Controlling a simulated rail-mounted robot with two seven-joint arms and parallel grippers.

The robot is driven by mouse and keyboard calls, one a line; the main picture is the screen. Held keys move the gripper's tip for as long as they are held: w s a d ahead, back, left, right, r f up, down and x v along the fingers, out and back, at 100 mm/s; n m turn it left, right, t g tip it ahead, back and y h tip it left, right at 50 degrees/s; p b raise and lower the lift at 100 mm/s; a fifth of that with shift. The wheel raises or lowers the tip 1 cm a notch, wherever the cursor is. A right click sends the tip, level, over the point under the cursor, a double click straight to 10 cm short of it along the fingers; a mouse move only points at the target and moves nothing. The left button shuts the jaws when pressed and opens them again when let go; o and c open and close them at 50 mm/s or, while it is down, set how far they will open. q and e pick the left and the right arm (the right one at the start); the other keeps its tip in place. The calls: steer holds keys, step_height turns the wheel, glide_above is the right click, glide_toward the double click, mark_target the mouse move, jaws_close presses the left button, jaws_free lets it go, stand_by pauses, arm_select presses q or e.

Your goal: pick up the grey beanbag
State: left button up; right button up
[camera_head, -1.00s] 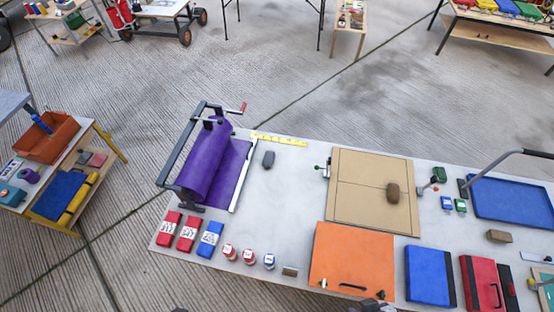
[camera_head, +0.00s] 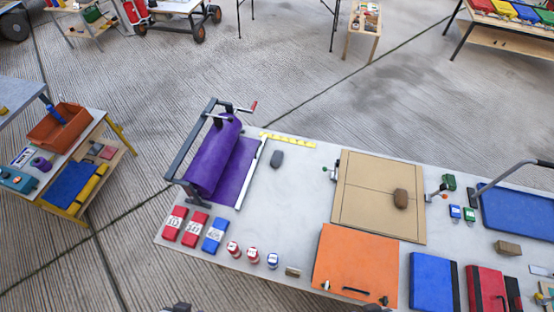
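A small dark grey rounded thing (camera_head: 276,158), which may be the grey beanbag, lies on the pale workbench (camera_head: 290,205), just right of the purple roll. Several labelled bags lie at the bench's front left: a red one (camera_head: 175,223), another red one (camera_head: 195,229) and a blue one (camera_head: 215,235). Only small dark tips show at the bottom edge, seemingly my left gripper (camera_head: 178,307) and my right gripper (camera_head: 375,308). Both are far from the grey thing. Whether they are open or shut cannot be seen.
A framed purple roll (camera_head: 215,160) stands at the bench's left end. A brown board (camera_head: 375,220) bears a brown lump (camera_head: 401,198). An orange panel (camera_head: 350,265), small jars (camera_head: 252,255) and a blue tray (camera_head: 515,210) crowd the bench. Its surface around the grey thing is mostly clear.

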arm_select(q)
steer(key=o, duration=1)
